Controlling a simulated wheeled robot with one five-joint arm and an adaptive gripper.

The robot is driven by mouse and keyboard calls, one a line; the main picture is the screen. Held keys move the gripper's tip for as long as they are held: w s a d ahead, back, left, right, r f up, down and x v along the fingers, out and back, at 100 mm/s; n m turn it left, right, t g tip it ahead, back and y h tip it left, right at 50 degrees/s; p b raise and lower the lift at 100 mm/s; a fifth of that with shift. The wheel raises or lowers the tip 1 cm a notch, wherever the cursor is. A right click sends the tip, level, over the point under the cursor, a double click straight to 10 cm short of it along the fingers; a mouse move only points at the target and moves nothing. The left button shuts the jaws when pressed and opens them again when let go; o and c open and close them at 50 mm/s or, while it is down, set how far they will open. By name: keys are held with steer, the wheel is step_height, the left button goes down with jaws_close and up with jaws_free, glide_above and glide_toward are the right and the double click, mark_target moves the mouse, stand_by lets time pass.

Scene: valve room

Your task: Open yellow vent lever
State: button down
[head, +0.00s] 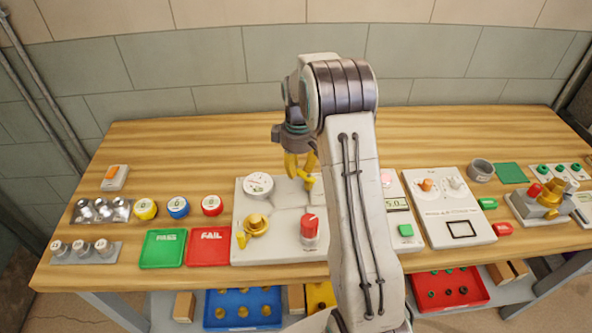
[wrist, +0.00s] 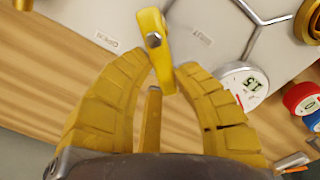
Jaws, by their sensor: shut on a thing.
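The yellow vent lever (wrist: 152,32) is a short bar with a bolt on the white panel. In the wrist view its near end lies between the fingertips of my gripper (wrist: 165,62), which is shut on it. In the head view my gripper (head: 301,168) reaches down to the lever (head: 309,183) at the panel's back right, partly beside my arm. The white panel (head: 283,196) also carries a round gauge (head: 258,185), a brass valve (head: 256,224) and a red knob (head: 309,228). My arm hides the panel's right edge. Small labels flank the lever in the wrist view.
Green (head: 163,249) and red (head: 209,247) trays lie left of the panel, with several round coloured-rim dials behind them. A white panel with a dark-framed square (head: 449,208) stands to the right. The wooden table (head: 190,141) is clear along the back.

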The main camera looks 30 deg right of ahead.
steer(key=m, duration=0.1)
steer(key=d+m, duration=0.1)
steer(key=m, duration=0.2)
steer(key=shift+d+f+m, duration=0.1)
steer(key=shift+d+m, duration=0.2)
steer(key=shift+s+d+m+b, duration=0.15)
steer(key=shift+d+m+b, duration=0.2)
steer(key=shift+m, duration=0.9)
steer(key=shift+s+d+m+b, duration=0.15)
steer(key=shift+d+m, duration=0.3)
steer(key=shift+m, duration=0.8)
steer(key=c, duration=0.9)
jaws_free()
steer(key=shift+c, duration=0.2)
steer(key=shift+w+r, duration=0.1)
steer(key=shift+r, duration=0.1)
step_height(320, 180, up, 12)
steer(key=shift+f, duration=0.15)
